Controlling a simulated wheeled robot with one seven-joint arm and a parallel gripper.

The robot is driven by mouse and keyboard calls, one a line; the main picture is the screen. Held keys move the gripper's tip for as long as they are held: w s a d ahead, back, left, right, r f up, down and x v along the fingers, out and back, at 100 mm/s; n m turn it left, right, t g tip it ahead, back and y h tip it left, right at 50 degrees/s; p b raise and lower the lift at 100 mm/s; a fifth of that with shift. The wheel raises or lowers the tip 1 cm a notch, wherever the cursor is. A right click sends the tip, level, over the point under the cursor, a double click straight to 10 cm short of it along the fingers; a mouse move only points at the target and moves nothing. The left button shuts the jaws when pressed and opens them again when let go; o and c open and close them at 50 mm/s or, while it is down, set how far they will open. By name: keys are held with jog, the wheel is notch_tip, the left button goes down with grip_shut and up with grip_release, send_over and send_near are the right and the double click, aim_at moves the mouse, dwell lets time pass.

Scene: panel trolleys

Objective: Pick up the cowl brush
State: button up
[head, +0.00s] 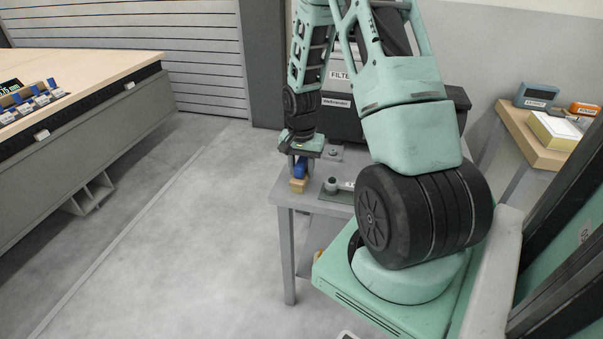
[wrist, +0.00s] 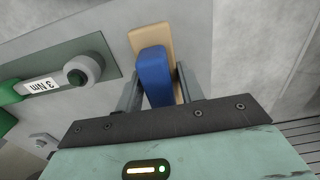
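The cowl brush, as I take it, has a blue upper part (wrist: 155,75) and a tan block (wrist: 150,35) below it. In the head view its blue part (head: 301,169) shows just under my gripper, with the tan block (head: 298,186) at the near left corner of the grey table (head: 285,196). My gripper (wrist: 160,72) points down over the brush, one finger on each side of the blue part. The fingers are close to it, but I cannot tell whether they press on it. The brush's underside is hidden.
A tool labelled "3 Nm" (wrist: 42,87) lies on a dark green mat beside the brush. A wooden bench (head: 110,75) is at the left. Open floor (head: 190,240) lies between.

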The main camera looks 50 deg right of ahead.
aim_at(302, 161)
jog(key=c, duration=0.5)
jog(key=shift+c, duration=0.2)
notch_tip(302, 161, up, 10)
jog(key=shift+r+p, duration=0.1)
jog(key=shift+p, duration=0.25)
jog(key=o, duration=0.6)
jog(key=shift+c, duration=1.4)
